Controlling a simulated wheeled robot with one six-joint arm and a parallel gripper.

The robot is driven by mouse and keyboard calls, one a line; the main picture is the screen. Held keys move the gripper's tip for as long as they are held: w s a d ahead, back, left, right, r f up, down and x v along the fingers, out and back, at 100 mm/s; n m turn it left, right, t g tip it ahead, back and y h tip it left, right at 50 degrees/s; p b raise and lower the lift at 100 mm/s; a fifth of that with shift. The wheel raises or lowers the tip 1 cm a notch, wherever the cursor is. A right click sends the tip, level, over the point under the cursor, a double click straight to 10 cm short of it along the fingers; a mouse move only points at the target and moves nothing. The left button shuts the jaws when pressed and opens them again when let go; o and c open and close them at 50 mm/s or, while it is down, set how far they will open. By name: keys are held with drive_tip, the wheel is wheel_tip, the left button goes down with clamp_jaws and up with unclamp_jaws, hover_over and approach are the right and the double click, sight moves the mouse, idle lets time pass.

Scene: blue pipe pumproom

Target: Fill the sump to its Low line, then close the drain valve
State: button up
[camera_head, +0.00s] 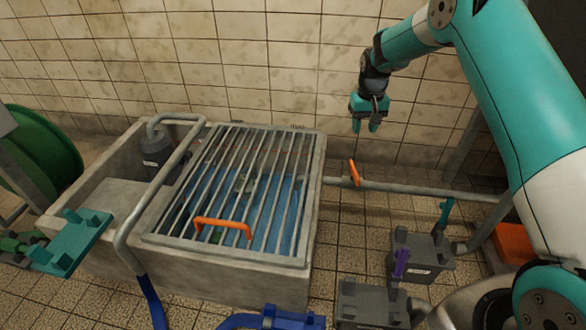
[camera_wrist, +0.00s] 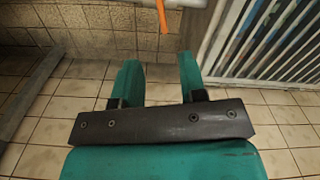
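The sump (camera_head: 290,262) is a concrete basin under a metal grate (camera_head: 250,190) with an orange handle (camera_head: 222,226). Blue water (camera_head: 270,215) shows beneath the bars; I cannot make out a Low line. An orange lever (camera_head: 354,172), apparently the drain valve's, sits on the grey pipe right of the sump and slants across it. My gripper (camera_head: 366,127) points down, above and behind that lever, apart from it. It is open and empty, with a gap between its fingertips in the wrist view (camera_wrist: 157,75). An orange lever end (camera_wrist: 162,15) shows beyond the fingers there.
The grey pipe (camera_head: 430,189) runs right along the tiled wall. Valve blocks with a teal lever (camera_head: 445,213) and a purple lever (camera_head: 401,263) stand front right. A bent pipe with a blue hose (camera_head: 150,302) crosses the sump's left side. A green reel (camera_head: 42,150) stands left.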

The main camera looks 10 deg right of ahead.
drive_tip(key=p, duration=0.1)
drive_tip(key=b, duration=0.7)
approach(356, 171)
wheel_tip(356, 171, down, 10)
drive_tip(key=shift+a+f, duration=0.1)
clamp_jaws()
